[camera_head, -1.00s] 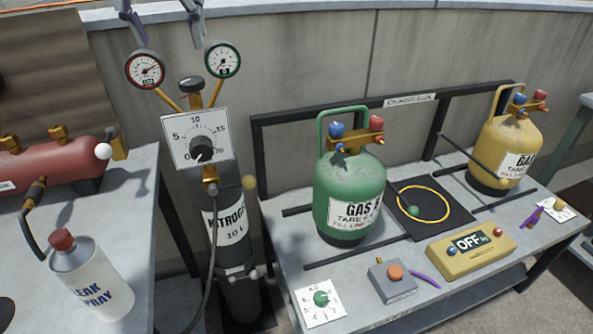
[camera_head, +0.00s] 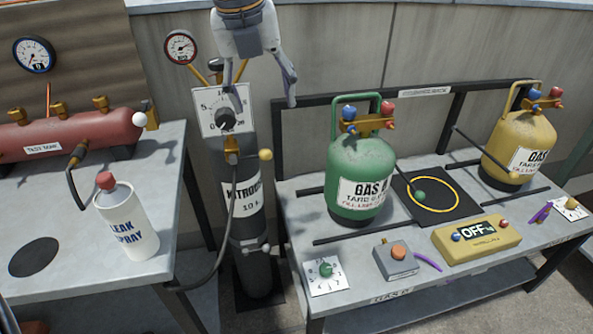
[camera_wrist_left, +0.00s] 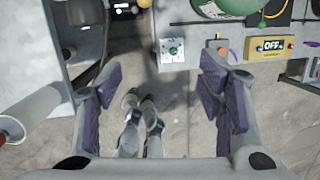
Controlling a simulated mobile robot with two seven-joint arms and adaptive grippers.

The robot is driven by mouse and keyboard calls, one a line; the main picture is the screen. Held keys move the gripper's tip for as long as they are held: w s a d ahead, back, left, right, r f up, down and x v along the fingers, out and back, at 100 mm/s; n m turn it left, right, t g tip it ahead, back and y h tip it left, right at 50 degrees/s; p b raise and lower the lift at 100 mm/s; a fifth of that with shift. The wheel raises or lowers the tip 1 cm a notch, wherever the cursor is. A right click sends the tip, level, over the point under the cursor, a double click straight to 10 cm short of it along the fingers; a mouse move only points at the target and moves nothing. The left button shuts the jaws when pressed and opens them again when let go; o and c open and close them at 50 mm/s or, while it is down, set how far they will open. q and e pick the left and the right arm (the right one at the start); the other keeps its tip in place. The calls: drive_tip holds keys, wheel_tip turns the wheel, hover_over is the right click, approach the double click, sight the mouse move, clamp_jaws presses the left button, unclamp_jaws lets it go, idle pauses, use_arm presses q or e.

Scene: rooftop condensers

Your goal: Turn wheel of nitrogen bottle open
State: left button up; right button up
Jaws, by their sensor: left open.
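The nitrogen bottle (camera_head: 257,272) is a grey cylinder standing upright between the two tables, with a white label. A dark wheel (camera_head: 215,65) shows at its top, above the white dial plate (camera_head: 210,122), partly hidden by my gripper. My left gripper (camera_head: 259,90) is open, fingers pointing down, in front of the bottle's top and to the right of the wheel. No contact with the wheel can be made out. In the left wrist view the open fingers (camera_wrist_left: 160,98) have nothing between them. My right gripper does not show in the head view.
A red-rimmed gauge (camera_head: 180,47) stands left of the wheel; the other gauge is hidden. A hose (camera_head: 222,225) hangs before the bottle. The left table (camera_head: 72,225) holds a spray can (camera_head: 127,220); the right table (camera_head: 350,268) holds a green gas bottle (camera_head: 361,175).

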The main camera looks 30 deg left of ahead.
use_arm(q)
drive_tip(key=s+d+f+n+g+h, duration=0.1)
drive_tip(key=d+f+n, duration=0.1)
drive_tip(key=f, duration=0.4)
drive_tip(key=s+d+f+n+h, duration=0.1)
drive_tip(key=d+f+n, duration=0.1)
drive_tip(key=d+f, duration=0.3)
drive_tip(key=shift+s+d+f+g, duration=0.3)
drive_tip(key=shift+f+g, duration=0.1)
drive_tip(key=shift+f, duration=0.3)
